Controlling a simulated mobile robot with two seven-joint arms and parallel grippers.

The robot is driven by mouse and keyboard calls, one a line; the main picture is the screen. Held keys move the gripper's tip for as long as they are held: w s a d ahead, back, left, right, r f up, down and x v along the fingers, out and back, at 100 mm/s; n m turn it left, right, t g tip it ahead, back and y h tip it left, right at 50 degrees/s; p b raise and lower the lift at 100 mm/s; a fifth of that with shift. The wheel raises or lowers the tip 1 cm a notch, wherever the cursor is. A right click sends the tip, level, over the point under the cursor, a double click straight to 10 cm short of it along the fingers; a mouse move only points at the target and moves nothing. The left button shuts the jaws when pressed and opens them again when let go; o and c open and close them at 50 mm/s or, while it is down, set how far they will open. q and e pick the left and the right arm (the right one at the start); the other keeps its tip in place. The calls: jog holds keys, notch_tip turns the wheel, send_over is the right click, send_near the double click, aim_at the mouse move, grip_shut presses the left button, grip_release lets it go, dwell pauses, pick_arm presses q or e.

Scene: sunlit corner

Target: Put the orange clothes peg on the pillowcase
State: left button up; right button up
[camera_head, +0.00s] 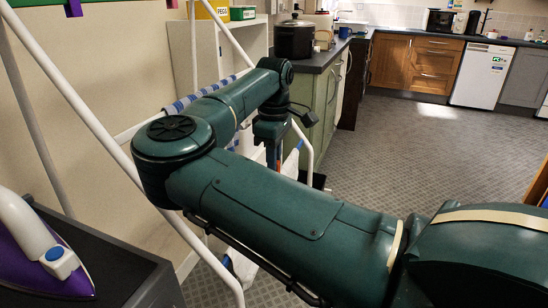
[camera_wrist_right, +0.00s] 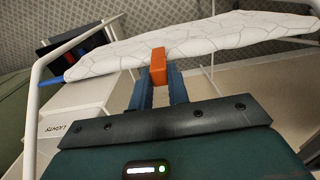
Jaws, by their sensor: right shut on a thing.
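My right gripper (camera_wrist_right: 159,85) is shut on the orange clothes peg (camera_wrist_right: 158,66), which sticks out between its two blue fingertips in the right wrist view. The peg's far end overlaps the near edge of the pillowcase (camera_wrist_right: 215,38), white with thin grey lines, hanging on a white airer. I cannot tell whether the peg touches the cloth. My left gripper is not in view.
White airer bars (camera_head: 75,90) cross the left of the head view. A striped cloth (camera_head: 205,93) hangs there. A purple iron (camera_head: 45,250) stands on a dark surface at lower left. A dark pot (camera_head: 294,40) stands on the counter. The grey floor at right is open.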

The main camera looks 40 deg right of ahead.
jog(key=shift+f+b, duration=0.8)
jog(key=shift+f, duration=0.6)
jog(key=o, duration=0.8)
jog(key=shift+r+p, duration=2.35)
jog(key=shift+r, duration=1.25)
